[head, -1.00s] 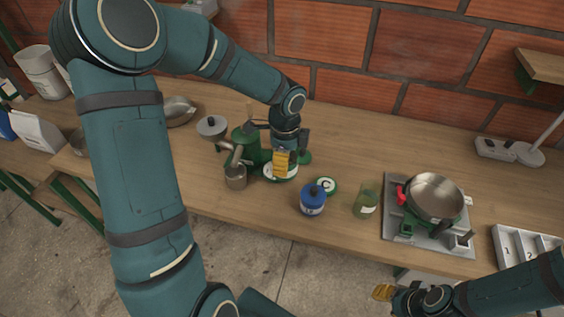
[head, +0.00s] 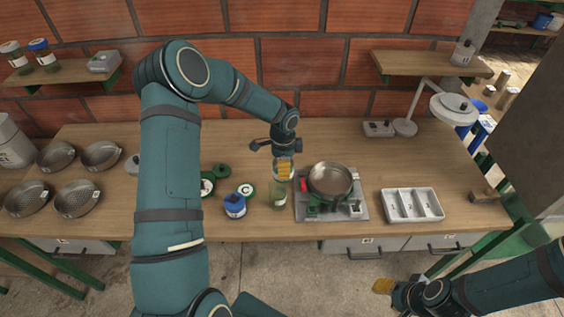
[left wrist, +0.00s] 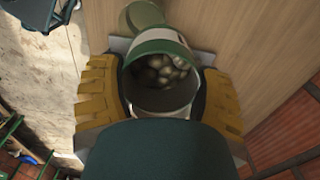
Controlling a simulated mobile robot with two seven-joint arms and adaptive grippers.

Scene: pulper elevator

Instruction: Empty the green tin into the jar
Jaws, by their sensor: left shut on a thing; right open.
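My left gripper (head: 284,168) is shut on the green tin (left wrist: 160,46), a white tin with a green band, its yellow fingers on both sides. The left wrist view looks into the tin's open mouth, where several pale round pieces lie. In the head view the fingers mostly hide the tin. The jar (head: 278,198), greenish and see-through, stands on the table just below and in front of my left gripper; a greenish rounded shape shows past the tin in the left wrist view (left wrist: 143,15). My right gripper (head: 383,286) is open and empty, in front of the table.
A burner with a pan (head: 330,180) stands close right of the jar. A blue jar (head: 235,206) and a green-rimmed lid marked C (head: 246,190) lie to its left. A white divided tray (head: 411,205) is further right. Several metal bowls (head: 77,198) are at far left.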

